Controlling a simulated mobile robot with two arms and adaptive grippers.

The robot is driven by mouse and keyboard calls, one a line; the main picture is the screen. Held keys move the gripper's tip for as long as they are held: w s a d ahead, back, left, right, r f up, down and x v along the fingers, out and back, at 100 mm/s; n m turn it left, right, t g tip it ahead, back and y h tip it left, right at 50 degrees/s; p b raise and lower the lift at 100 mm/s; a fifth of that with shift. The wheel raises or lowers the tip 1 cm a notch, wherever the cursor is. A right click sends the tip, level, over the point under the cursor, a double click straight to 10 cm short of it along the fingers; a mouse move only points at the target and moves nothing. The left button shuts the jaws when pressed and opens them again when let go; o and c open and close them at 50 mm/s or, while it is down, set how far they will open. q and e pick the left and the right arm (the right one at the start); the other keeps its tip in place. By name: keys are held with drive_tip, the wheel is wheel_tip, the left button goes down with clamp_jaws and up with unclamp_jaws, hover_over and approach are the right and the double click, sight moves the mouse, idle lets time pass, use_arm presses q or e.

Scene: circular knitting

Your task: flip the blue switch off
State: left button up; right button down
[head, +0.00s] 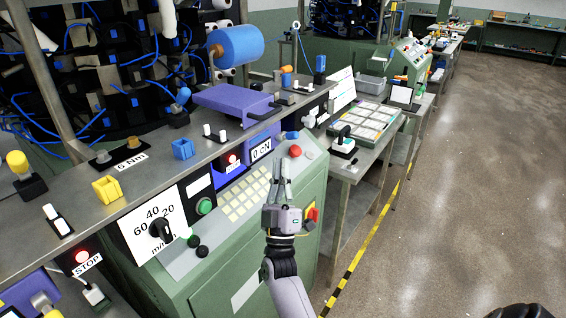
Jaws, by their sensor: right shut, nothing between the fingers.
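My right gripper (282,182) is shut and empty, with its fingers pointing up in front of the green machine's sloped control panel. A small blue rounded control (292,135) sits at the panel's upper right, just beyond the fingertips and apart from them. It may be the blue switch; its on or off position is too small to tell. A red button (295,151) is close to the fingertips on their right. My left gripper is not in view.
The green machine (250,262) carries a keypad (243,200), a green button (204,206) and a black dial (160,229). A steel shelf (75,200) with clips and a purple holder (232,103) runs above the panel. The floor (470,200) at right is clear.

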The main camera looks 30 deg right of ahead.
sight(284, 137)
drive_tip(key=p+x, duration=0.2)
drive_tip(key=x, duration=0.5)
drive_tip(key=shift+w+d+r+p, duration=0.1)
drive_tip(key=shift+w+r+p, duration=0.05)
drive_tip(key=shift+r+p, duration=0.15)
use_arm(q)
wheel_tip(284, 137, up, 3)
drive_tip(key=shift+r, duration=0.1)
use_arm(e)
drive_tip(key=shift+f, duration=0.1)
